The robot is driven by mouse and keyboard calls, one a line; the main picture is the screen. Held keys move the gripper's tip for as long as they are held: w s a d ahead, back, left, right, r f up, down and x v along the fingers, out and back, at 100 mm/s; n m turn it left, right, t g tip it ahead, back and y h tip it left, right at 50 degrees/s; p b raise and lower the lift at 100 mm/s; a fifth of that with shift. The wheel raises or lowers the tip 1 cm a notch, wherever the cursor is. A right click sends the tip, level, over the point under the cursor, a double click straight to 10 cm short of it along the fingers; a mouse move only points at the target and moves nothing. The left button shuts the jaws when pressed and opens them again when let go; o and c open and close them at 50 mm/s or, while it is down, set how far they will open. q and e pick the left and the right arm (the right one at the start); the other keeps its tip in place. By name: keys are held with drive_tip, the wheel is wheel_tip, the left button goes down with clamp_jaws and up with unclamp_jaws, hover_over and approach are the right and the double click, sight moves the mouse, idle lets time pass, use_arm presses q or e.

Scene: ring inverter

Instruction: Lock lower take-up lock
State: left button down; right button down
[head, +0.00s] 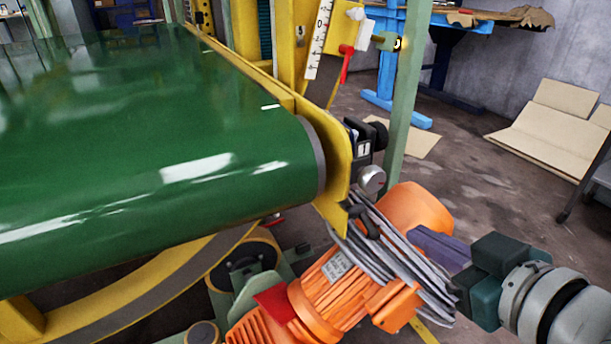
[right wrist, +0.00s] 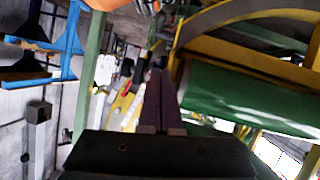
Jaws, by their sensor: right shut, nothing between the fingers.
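The end of the green belt conveyor (head: 200,150) has a yellow side plate (head: 338,165) carrying a dark block with a black knob (head: 376,134) and a round silver knob (head: 372,180). A black handle (head: 364,222) sits lower, by grey coils. A red lever (head: 346,62) hangs beside a white scale higher up. I cannot tell which part is the lower take-up lock. My right gripper (head: 422,240) is shut and empty, right of the coils and below the knobs. Its closed fingers also show in the right wrist view (right wrist: 157,75). My left gripper is not in view.
A green post (head: 404,90) rises behind the knobs. Cardboard (head: 550,125) lies at the back right. Open floor (head: 480,190) lies between.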

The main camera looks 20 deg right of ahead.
sight(367, 222)
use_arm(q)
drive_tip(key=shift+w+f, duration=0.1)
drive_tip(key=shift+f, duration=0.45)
use_arm(e)
drive_tip(key=shift+d+f, duration=0.1)
drive_tip(key=shift+f, duration=0.4)
